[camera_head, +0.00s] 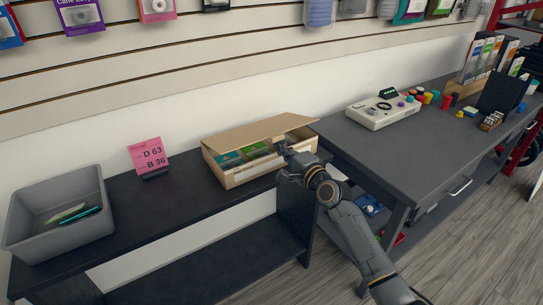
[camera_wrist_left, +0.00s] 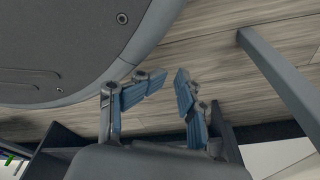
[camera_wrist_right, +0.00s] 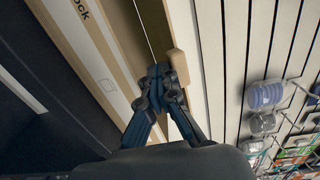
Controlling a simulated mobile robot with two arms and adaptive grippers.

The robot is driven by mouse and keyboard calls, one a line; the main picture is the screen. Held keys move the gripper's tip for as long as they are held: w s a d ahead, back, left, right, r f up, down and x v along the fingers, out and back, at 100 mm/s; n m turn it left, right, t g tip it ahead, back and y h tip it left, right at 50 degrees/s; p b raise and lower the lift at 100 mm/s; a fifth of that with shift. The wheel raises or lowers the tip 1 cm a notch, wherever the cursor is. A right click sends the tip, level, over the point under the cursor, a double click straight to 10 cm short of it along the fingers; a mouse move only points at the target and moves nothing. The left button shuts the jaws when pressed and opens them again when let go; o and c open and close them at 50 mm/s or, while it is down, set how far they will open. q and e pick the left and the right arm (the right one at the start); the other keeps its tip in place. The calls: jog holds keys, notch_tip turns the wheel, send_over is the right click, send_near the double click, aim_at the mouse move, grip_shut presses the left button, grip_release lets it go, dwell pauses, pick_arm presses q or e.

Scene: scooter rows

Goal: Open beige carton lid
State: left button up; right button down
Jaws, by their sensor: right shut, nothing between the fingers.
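The beige carton (camera_head: 238,179) stands at the right end of the dark shelf top. Its lid (camera_head: 262,132) is partly raised and tilted, hinged along the back, and green packs (camera_head: 229,159) show inside. My right gripper (camera_head: 284,151) is at the carton's front right, close under the raised lid edge. In the right wrist view its fingertips (camera_wrist_right: 160,75) are together and empty, beside a beige tab (camera_wrist_right: 180,66) on the lid edge; I cannot tell whether they touch it.
A grey bin (camera_head: 58,238) and a pink price sign (camera_head: 148,155) stand on the shelf top (camera_head: 165,205) to the left. A grey workbench (camera_head: 400,150) with a beige device (camera_head: 382,111) adjoins at right. A slatted wall with hanging goods is behind.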

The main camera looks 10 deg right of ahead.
aim_at(280, 136)
pick_arm(q)
jog(key=shift+s, duration=0.55)
pick_arm(e)
jog(key=shift+r, duration=0.15)
jog(key=shift+w+r+p, duration=0.1)
jog(key=shift+r+p, duration=0.4)
jog(key=shift+p, duration=0.1)
jog(key=shift+w+a+r+p, duration=0.1)
jog(key=shift+r+p, duration=0.3)
jog(key=shift+r, duration=0.25)
jog(key=shift+w+r+p, duration=0.15)
jog(key=shift+r+p, duration=0.35)
jog(key=shift+p, duration=0.1)
pick_arm(q)
jog(key=s+a+r+g+p, duration=0.1)
jog(key=s, duration=0.6)
jog(key=shift+s, duration=0.4)
pick_arm(e)
jog(key=shift+w+a+r, duration=0.1)
jog(key=shift+r, duration=0.6)
